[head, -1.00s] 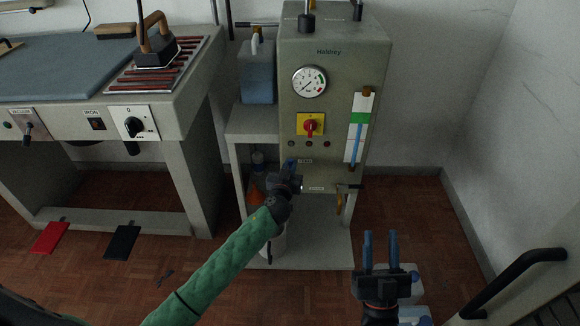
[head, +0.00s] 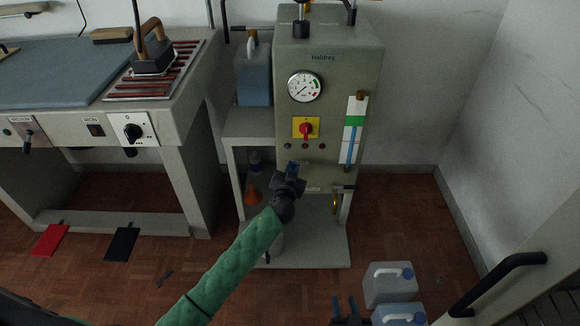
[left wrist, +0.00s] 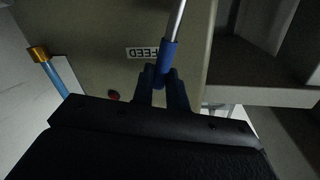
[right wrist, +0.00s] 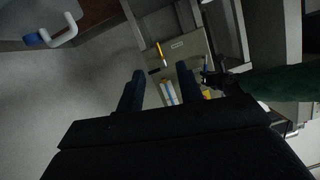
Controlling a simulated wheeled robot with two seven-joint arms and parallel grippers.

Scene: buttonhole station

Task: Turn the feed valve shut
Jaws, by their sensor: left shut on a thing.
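The feed valve's lever (left wrist: 174,30) is a thin metal rod with a blue grip (left wrist: 167,55), next to the FEED label (left wrist: 148,52) on the boiler front in the left wrist view. My left gripper (left wrist: 163,80) is shut on the lever's blue end. In the head view my left gripper (head: 293,170) is at the lower front of the grey-green boiler (head: 328,75) and hides most of the valve. My right gripper (head: 345,303) is low at the bottom edge, open and empty; its fingers are apart in the right wrist view (right wrist: 158,85).
The boiler carries a gauge (head: 305,87), a red switch (head: 306,129) and a sight glass (head: 353,130). Two jugs, one clear (head: 388,284), one bluish (head: 400,314), stand on the floor by my right gripper. An ironing table (head: 60,70) is at left.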

